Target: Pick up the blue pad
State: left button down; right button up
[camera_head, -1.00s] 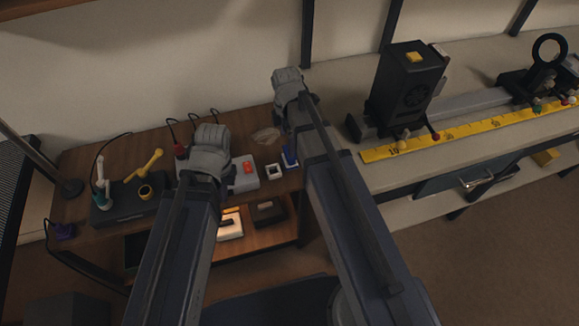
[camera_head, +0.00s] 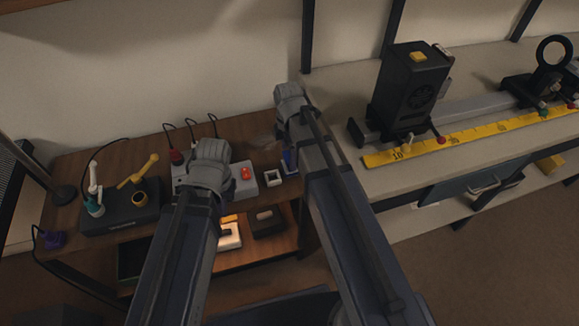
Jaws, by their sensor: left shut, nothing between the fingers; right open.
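A small blue item (camera_head: 290,161), which looks like the blue pad, is near the right end of the wooden desk, partly hidden behind my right arm. My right gripper (camera_head: 291,98) is at the end of the arm just above it in the picture; its grey wrist shows and its open fingers are hidden. I cannot tell its height over the desk. My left gripper (camera_head: 211,163) is over the middle of the desk, in front of a grey box with a red button (camera_head: 246,173). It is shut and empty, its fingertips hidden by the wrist.
A small white square frame (camera_head: 268,178) lies left of the blue item. A black station (camera_head: 122,216) with white and yellow tools stands at left. A grey bench (camera_head: 340,125) at right carries a black lamp housing (camera_head: 408,95) and a yellow ruler (camera_head: 470,136). A lower shelf holds small boxes.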

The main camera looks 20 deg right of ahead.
notch_tip(320, 180, down, 4)
jog(key=b, duration=0.3)
jog(key=shift+s+d, duration=0.1)
jog(key=shift+d, duration=0.05)
jog(key=shift+r, duration=0.1)
jog(key=shift+c, duration=0.2)
jog(key=c, duration=1.1)
notch_tip(320, 180, up, 10)
jog(key=p, duration=1)
